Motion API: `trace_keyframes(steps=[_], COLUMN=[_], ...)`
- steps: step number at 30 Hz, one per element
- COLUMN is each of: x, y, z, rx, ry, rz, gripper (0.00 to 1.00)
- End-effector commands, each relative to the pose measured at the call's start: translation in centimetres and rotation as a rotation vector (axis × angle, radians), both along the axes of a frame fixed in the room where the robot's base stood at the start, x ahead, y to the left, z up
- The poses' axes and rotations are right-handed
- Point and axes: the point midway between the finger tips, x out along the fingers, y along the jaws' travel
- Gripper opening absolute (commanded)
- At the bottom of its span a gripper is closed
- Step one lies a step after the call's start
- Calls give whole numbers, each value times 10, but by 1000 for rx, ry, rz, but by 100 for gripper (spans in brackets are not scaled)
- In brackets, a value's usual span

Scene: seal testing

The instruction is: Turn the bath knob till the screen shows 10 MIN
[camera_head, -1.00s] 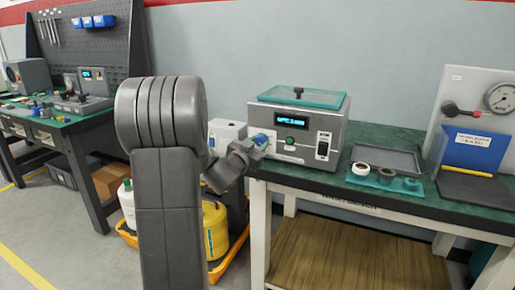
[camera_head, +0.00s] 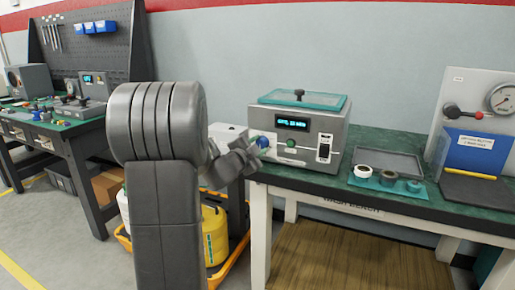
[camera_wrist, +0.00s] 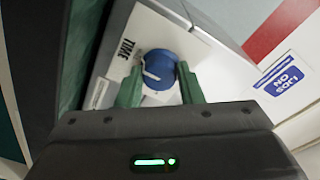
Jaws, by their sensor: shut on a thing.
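The bath (camera_head: 300,130) is a grey box with a teal lid, standing on the green bench. Its dark screen (camera_head: 292,124) shows small cyan text that seems to read 10 MIN, though it is blurred. The blue knob (camera_head: 262,141) is at the left of the bath's front. In the wrist view the blue knob (camera_wrist: 158,68) has a white pointer line and sits beside the label TIME. My gripper (camera_wrist: 161,84) is shut on the knob, a green finger on each side. In the head view my gripper (camera_head: 254,148) reaches the knob from the left.
A green button (camera_head: 291,143) and a switch plate (camera_head: 324,148) are on the bath's front. To the right are a small teal mat with rolls (camera_head: 388,178), a grey tray (camera_head: 386,162) and a gauge panel (camera_head: 478,100).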

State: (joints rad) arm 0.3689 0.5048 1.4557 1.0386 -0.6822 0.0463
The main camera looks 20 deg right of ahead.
Motion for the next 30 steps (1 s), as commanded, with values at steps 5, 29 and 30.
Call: trace_keyframes(steps=[5, 29, 30], x=[0, 0, -1], y=[0, 1, 2], z=[-1, 0, 0], rx=[18, 19, 19], ry=[-18, -21, -21], rz=[0, 1, 1], gripper=[11, 55, 55])
